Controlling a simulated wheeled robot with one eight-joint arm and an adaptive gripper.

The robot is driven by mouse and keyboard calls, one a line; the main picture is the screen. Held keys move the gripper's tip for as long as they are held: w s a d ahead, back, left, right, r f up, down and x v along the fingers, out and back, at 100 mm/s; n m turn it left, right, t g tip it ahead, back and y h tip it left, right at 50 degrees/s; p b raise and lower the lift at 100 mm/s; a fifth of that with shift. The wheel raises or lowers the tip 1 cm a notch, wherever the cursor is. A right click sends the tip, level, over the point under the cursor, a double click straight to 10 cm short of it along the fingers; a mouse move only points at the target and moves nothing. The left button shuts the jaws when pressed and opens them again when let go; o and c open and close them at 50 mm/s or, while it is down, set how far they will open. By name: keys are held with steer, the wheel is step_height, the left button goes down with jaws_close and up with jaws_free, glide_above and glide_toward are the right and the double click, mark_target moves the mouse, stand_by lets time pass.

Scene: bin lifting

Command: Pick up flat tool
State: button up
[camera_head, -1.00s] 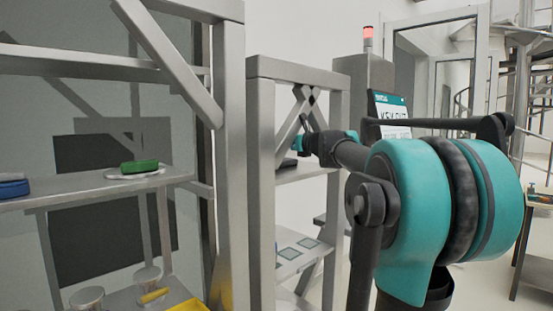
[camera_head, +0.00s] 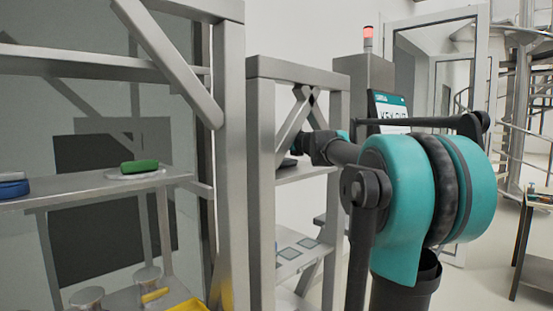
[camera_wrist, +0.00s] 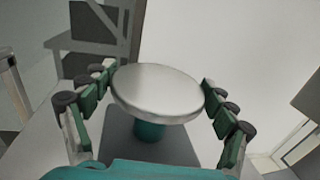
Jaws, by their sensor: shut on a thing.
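A round, flat, pale metal disc, which looks like the flat tool (camera_wrist: 158,90), fills the middle of the wrist view. My gripper (camera_wrist: 159,79) has its dark green padded fingers on both sides of the disc's rim and is shut on it. A teal round part (camera_wrist: 149,131) shows beneath the disc; I cannot tell whether they are joined. In the head view my gripper is mostly hidden at the rack's upper shelf, and the disc cannot be made out.
The metal rack (camera_head: 262,150) stands left of my arm, its post close to the gripper. A dark object (camera_head: 287,163) lies on its shelf. The left shelf (camera_head: 75,187) holds a green object (camera_head: 139,166) and a blue one (camera_head: 13,188). A side table (camera_head: 540,201) stands far right.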

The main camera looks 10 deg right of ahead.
steer(key=shift+c, duration=0.9)
steer(key=shift+r, duration=1.65)
steer(key=shift+s+d+r, duration=0.1)
steer(key=shift+s+d, duration=0.05)
steer(key=shift+s, duration=0.05)
steer(key=v, duration=1.7)
steer(key=shift+s, duration=0.25)
steer(key=shift+r, duration=0.3)
steer(key=shift+r, duration=1.25)
steer(key=shift+d, duration=0.1)
